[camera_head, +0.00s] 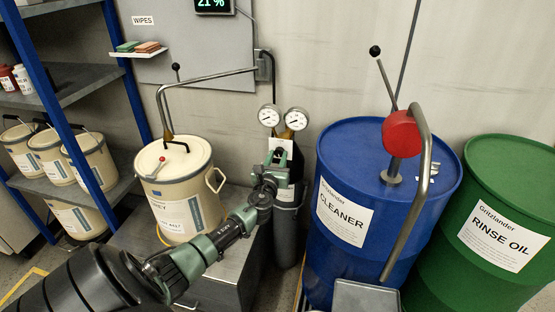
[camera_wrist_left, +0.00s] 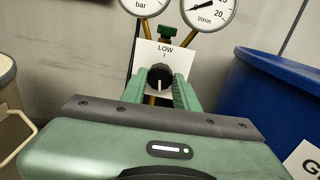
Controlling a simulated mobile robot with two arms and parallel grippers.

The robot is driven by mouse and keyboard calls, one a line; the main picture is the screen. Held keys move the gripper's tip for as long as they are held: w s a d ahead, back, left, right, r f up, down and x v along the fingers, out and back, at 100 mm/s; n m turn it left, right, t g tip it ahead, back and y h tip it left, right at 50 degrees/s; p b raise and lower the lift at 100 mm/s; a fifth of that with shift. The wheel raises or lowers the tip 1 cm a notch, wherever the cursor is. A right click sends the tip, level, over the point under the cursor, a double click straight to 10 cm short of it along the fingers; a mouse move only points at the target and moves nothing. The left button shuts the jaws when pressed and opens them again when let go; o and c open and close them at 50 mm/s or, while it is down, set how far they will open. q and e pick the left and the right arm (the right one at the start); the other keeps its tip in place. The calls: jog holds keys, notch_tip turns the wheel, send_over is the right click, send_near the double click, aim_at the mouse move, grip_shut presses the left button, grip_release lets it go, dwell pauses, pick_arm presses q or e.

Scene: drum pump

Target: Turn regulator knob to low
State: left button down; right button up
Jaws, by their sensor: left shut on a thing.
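The regulator knob (camera_wrist_left: 160,77) is small, round and black, with a white line on its face that looks roughly vertical. It sits on a white plate (camera_wrist_left: 148,54) marked LOW above the knob, with a short tick under the word. My left gripper (camera_head: 277,160) reaches the regulator from the front, and its green fingers (camera_wrist_left: 160,92) stand on both sides of the knob, shut on it. Two round gauges (camera_head: 269,115) (camera_head: 296,119) sit above the plate. My right gripper is not in view.
A blue CLEANER drum (camera_head: 335,165) with a bent pipe and red pump head (camera_head: 402,134) stands close on the right. A green RINSE OIL drum (camera_head: 515,190) is beyond it.

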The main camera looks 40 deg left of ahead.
pick_arm(q)
jog(key=n+b, duration=0.1)
jog(key=n, duration=0.3)
jog(key=shift+f+n, duration=0.1)
jog(key=shift+n, duration=0.2)
jog(key=n+b, duration=0.1)
jog(key=n, duration=0.2)
jog(key=shift+n, duration=0.3)
jog(key=n+b, duration=0.1)
jog(key=n, duration=0.3)
jog(key=shift+h, duration=0.3)
jog(key=n, duration=0.3)
jog(key=shift+n, duration=0.4)
jog(key=n, duration=0.3)
jog(key=shift+n, duration=0.3)
jog(key=n, duration=0.4)
jog(key=n+p, duration=0.1)
jog(key=n, duration=0.4)
jog(key=shift+s+n+h, duration=0.1)
jog(key=shift+n+h, duration=0.2)
jog(key=shift+n+t+p, duration=0.3)
jog(key=shift+n+p, duration=0.2)
jog(key=shift+n, duration=1.3)
